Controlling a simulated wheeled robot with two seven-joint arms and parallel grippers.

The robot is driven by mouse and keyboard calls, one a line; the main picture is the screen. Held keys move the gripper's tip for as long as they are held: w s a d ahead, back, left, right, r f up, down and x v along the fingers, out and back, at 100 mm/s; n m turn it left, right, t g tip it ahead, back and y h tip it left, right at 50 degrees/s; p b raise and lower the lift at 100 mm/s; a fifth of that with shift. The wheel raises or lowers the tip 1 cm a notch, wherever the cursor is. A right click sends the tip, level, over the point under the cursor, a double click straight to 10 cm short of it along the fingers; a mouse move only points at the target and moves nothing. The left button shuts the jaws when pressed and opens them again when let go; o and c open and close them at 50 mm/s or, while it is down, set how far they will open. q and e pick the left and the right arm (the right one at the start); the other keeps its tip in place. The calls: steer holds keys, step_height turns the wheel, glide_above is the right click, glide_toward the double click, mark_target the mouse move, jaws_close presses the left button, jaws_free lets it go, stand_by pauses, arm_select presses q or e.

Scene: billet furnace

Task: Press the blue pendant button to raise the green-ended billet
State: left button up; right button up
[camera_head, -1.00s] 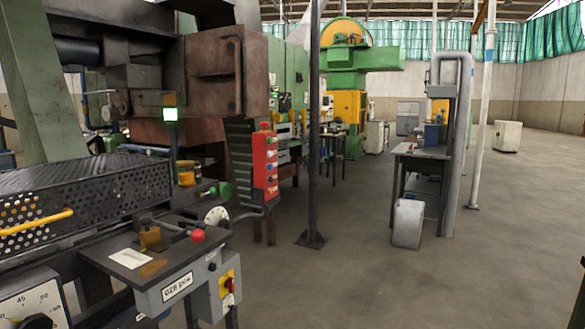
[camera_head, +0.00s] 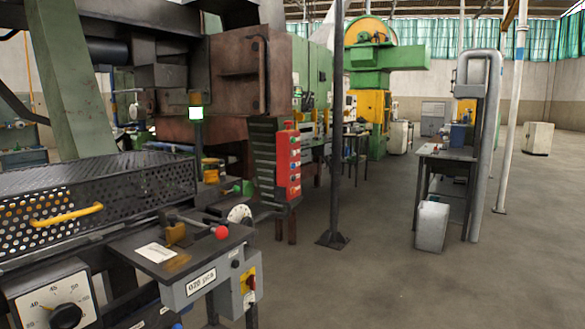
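The red pendant (camera_head: 288,163) hangs upright beside the dark ribbed panel, left of the dark post. A column of small coloured buttons runs down its face; they are too small to tell surely which is blue. A small green rounded part (camera_head: 244,188) shows beyond the perforated guard, near a yellow cylinder (camera_head: 210,171). I cannot tell whether the green part is a billet's end. No green-ended billet can be clearly made out. Neither of my grippers is in view.
A perforated guard (camera_head: 120,188) and a grey control box (camera_head: 207,283) with a red-knobbed lever (camera_head: 221,232) fill the near left. A dark post (camera_head: 337,130) stands right of the pendant. A small table (camera_head: 445,158) stands further right. The floor between is clear.

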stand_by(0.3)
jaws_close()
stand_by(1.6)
